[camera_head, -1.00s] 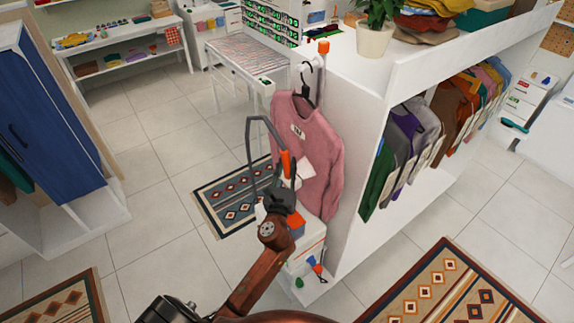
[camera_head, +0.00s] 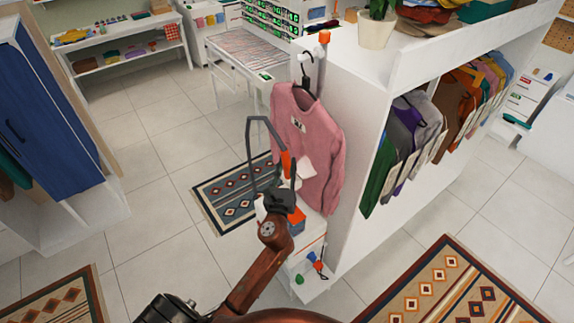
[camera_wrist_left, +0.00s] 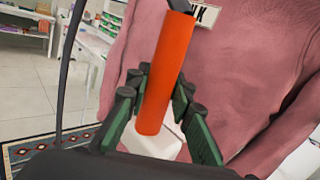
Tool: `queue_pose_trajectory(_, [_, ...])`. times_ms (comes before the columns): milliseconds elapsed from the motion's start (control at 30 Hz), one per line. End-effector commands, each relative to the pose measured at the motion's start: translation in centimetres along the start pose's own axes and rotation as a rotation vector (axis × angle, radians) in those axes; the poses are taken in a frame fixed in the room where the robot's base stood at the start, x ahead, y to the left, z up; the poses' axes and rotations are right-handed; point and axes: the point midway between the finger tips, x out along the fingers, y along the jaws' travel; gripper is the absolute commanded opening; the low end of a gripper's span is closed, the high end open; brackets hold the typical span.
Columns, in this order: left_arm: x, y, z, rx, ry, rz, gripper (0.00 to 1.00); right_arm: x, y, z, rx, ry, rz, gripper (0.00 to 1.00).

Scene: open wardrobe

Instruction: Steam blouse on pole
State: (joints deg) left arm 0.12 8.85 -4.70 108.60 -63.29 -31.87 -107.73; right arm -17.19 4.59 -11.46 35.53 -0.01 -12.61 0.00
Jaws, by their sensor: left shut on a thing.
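The pink long-sleeved blouse (camera_head: 316,135) hangs on a dark hanger (camera_head: 306,75) at the end of the white wardrobe unit, near a white upright with an orange top (camera_head: 324,37). My left gripper (camera_head: 284,178) is in front of its lower left side. In the wrist view the green-padded fingers (camera_wrist_left: 165,105) are shut around an orange cylindrical handle (camera_wrist_left: 168,75) with a dark top and a white part (camera_wrist_left: 155,142) below it, likely the steamer. The blouse (camera_wrist_left: 235,70) is close behind; I cannot tell whether they touch. A dark grey hose-like loop (camera_head: 250,140) rises beside the gripper. My right gripper is not in view.
A white stand (camera_head: 305,262) with small coloured items is under the blouse. The wardrobe's end panel (camera_head: 355,170) is close to its right, with clothes (camera_head: 440,120) hanging inside. A patterned rug (camera_head: 225,195) lies left; a blue wardrobe door (camera_head: 40,125) is farther left. Floor between is clear.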

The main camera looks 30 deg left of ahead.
Motion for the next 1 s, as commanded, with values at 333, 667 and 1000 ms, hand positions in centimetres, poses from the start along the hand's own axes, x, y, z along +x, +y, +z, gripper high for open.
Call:
queue_pose_trajectory(333, [0.6,0.6,-0.1,0.002,-0.003,-0.001,0.00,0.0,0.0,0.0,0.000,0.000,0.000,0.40])
queue_pose_trajectory(667, [1.4,1.4,-0.1,0.001,-0.002,0.000,0.00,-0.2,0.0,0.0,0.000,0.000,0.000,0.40])
queue_pose_trajectory(1000, [2.2,2.2,-0.1,0.001,-0.002,-0.001,0.00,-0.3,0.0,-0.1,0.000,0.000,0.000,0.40])
